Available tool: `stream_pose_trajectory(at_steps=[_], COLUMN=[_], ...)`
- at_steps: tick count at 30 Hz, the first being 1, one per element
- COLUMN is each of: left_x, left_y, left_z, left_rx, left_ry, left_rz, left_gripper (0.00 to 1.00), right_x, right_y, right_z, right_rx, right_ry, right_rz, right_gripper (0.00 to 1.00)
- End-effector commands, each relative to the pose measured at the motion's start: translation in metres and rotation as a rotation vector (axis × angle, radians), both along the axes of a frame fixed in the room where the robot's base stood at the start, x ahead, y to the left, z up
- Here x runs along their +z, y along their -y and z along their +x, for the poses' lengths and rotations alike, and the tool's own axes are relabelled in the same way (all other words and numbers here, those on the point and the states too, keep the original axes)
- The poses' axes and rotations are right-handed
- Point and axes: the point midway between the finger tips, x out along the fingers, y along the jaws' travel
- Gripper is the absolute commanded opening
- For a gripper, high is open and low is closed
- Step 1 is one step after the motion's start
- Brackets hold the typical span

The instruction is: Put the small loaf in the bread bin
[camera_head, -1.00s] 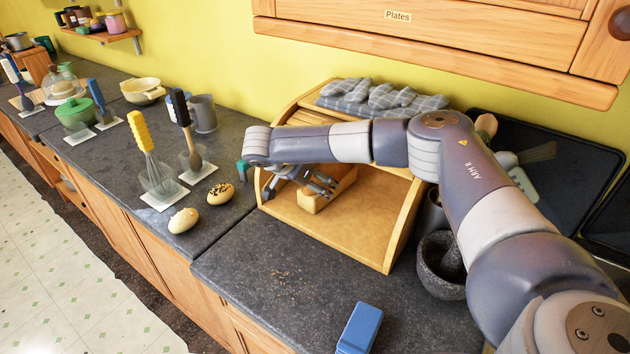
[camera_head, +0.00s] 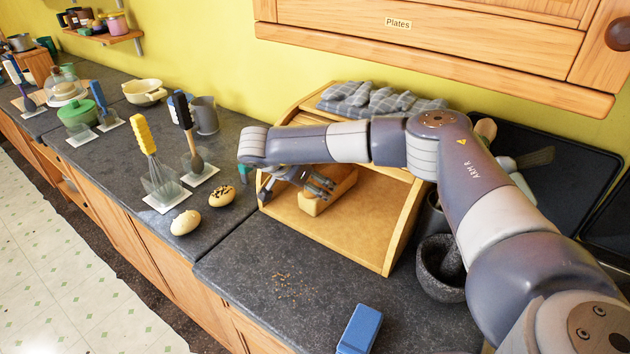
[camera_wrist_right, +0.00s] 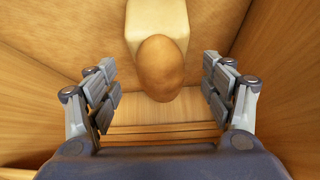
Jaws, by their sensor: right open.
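The wooden bread bin (camera_head: 350,235) stands open on the counter, its front facing me. My right gripper (camera_head: 320,187) is inside it, with its fingers apart. In the right wrist view a rounded brown loaf (camera_wrist_right: 161,68) lies ahead, between the lines of the open fingers (camera_wrist_right: 161,90), with a gap on each side. A pale block-shaped piece (camera_wrist_right: 157,20) lies directly behind it; I cannot tell whether they touch. In the head view a tan block-shaped bread (camera_head: 312,205) shows beside the fingers, partly hidden by them. My left gripper is out of view.
Two small rolls, one plain (camera_head: 185,222) and one seeded (camera_head: 222,195), lie on the counter left of the bin. A blue box (camera_head: 359,329) lies in front. A stone mortar (camera_head: 440,270) stands close to the bin's right side.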

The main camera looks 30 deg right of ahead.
Motion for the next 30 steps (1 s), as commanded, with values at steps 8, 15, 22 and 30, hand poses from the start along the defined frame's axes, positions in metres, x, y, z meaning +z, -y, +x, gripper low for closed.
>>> stream_pose_trajectory(at_steps=[8,15,22,30], left_x=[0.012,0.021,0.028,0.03], left_y=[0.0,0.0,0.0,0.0], left_z=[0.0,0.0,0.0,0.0], left_rx=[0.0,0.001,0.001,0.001], left_ry=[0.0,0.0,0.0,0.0], left_rz=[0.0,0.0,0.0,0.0], left_gripper=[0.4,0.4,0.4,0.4], right_x=[0.015,0.026,0.036,0.039], right_y=[-0.012,-0.02,-0.029,-0.032], right_z=[-0.003,-0.005,-0.007,-0.009], right_rx=[0.002,0.0,0.003,0.001], right_ry=[-0.001,0.0,0.0,-0.001], right_rz=[0.001,0.0,0.0,0.0], right_gripper=[0.75,0.75,0.75,0.75])
